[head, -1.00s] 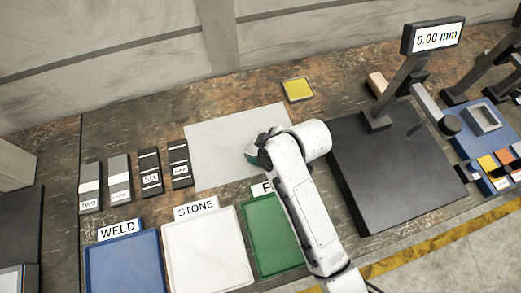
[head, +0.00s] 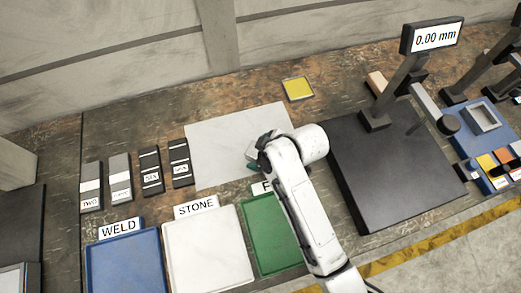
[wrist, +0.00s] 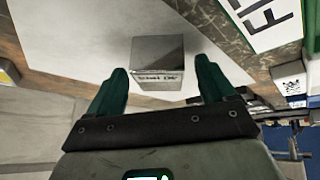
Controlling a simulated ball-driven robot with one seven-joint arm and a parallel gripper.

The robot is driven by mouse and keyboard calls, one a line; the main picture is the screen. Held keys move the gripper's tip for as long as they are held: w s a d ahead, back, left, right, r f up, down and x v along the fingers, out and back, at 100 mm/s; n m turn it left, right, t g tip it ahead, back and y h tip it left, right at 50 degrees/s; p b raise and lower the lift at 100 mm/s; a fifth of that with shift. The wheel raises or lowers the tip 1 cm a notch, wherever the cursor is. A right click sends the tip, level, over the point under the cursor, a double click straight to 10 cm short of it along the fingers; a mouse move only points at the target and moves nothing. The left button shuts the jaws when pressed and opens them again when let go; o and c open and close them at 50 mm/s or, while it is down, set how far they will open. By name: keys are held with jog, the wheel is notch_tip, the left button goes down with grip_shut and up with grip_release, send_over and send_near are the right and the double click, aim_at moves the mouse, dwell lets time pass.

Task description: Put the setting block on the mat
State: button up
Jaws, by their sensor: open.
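The setting block (wrist: 157,62) is a grey metallic block with a small label on its near face, too small to read. In the wrist view it stands on the pale grey mat (wrist: 75,35), which is the large light sheet (head: 215,135) in the middle of the bench in the head view. My gripper (wrist: 161,68) is open, with one green finger on each side of the block and visible gaps to both. In the head view my gripper (head: 257,158) is over the mat's right part, and my arm hides most of the block.
Several labelled dark and grey blocks (head: 150,172) stand left of the mat. Blue, white (head: 208,255) and green (head: 268,235) trays lie in front. A black plate with a gauge stand (head: 390,170) is at right. A yellow pad (head: 298,89) lies behind.

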jog(key=v, duration=1.2)
jog(key=shift+r, duration=0.15)
